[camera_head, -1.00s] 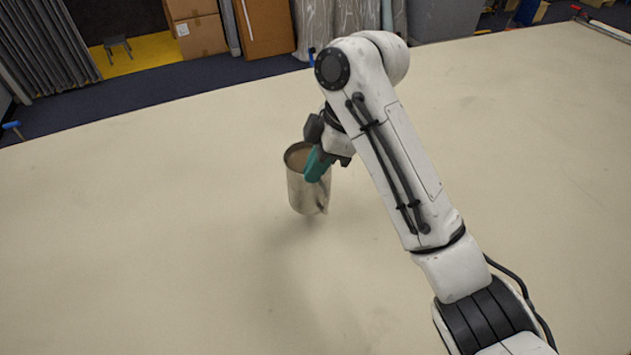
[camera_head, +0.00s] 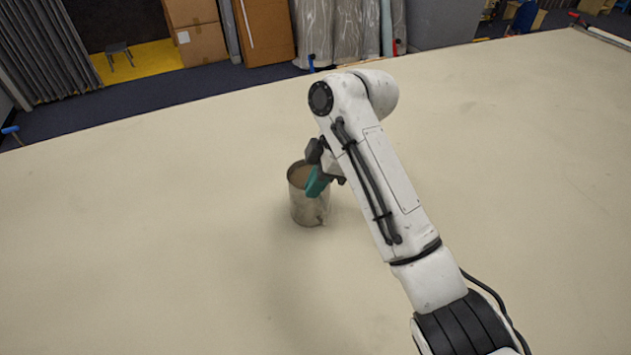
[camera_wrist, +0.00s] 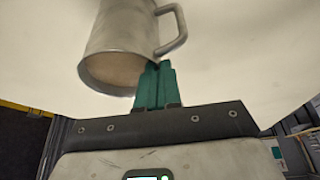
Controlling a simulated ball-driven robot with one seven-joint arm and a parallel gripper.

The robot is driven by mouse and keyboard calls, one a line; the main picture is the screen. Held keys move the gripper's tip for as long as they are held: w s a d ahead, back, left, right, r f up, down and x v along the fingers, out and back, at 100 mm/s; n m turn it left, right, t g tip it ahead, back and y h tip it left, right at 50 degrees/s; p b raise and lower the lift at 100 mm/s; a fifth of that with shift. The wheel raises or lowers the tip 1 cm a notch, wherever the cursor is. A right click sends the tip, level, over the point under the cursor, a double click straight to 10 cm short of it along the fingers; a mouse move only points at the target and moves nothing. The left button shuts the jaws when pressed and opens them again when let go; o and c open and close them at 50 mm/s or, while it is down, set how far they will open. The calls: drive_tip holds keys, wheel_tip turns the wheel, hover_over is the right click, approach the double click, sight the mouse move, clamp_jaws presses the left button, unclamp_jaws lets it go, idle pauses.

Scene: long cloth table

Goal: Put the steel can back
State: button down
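The steel can (camera_head: 308,207) is a grey metal mug-like vessel, open at the top, with a side handle that shows in the wrist view (camera_wrist: 118,40). It is upright, close above or touching the cloth table (camera_head: 170,240); I cannot tell which. My gripper (camera_head: 316,184) has teal fingers, which meet the can's rim at its right side. In the wrist view the fingers (camera_wrist: 155,84) are close together at the rim, near the handle. They look shut on the can's wall; the exact contact is partly hidden.
The pale table is otherwise bare, with wide free room on all sides of the can. Its far edge runs along the back. Beyond it on the floor are cardboard boxes (camera_head: 200,38), a grey stool (camera_head: 119,52) and wrapped rolls (camera_head: 340,30).

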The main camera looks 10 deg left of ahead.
drive_tip(key=c, duration=1.3)
unclamp_jaws()
